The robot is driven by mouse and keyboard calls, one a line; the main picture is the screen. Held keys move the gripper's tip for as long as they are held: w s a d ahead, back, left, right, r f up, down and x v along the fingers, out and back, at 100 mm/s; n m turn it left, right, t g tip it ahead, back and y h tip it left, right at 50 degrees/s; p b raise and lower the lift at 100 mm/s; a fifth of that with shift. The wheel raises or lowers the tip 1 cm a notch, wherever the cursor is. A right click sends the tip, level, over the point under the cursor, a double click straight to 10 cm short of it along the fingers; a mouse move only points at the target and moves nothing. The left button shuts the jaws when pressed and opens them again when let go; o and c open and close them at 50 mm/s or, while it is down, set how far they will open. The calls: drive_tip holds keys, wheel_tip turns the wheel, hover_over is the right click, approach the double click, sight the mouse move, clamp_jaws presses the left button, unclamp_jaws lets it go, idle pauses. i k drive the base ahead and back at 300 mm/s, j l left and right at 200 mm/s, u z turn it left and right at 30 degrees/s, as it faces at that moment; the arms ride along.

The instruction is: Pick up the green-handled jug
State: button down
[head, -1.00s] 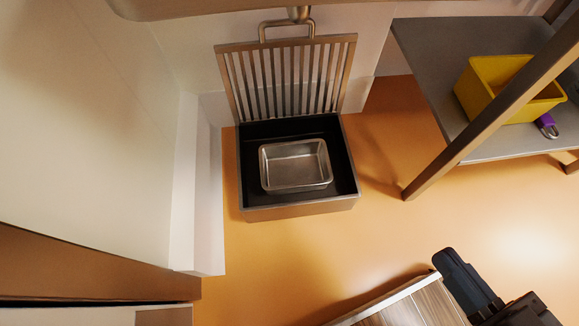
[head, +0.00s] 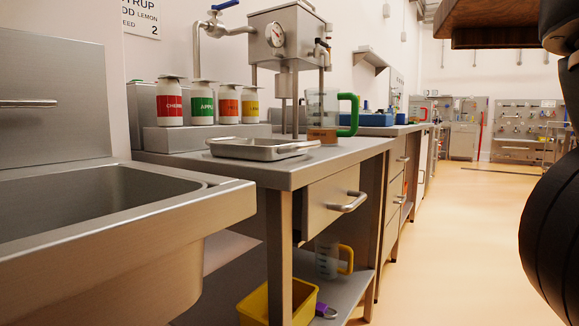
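The green-handled jug (head: 321,110) stands upright on the steel counter, right of the metal tray. It is clear, with brown at its base and a thick green handle (head: 353,115) on its right side. A second clear jug with a yellow handle (head: 347,260) stands on the shelf below the counter, partly hidden by the counter front. My gripper is not in this view; only dark parts of my arm show at the right edge.
A steel hopper with a gauge (head: 283,38) stands behind a shallow tray (head: 262,149). Several labelled bottles (head: 202,102) stand left on a raised block. A sink (head: 95,205) is at near left. A yellow bin (head: 258,305) sits below. The floor at right is clear.

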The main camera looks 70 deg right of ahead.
sight(322, 104)
drive_tip(key=z, duration=1.6)
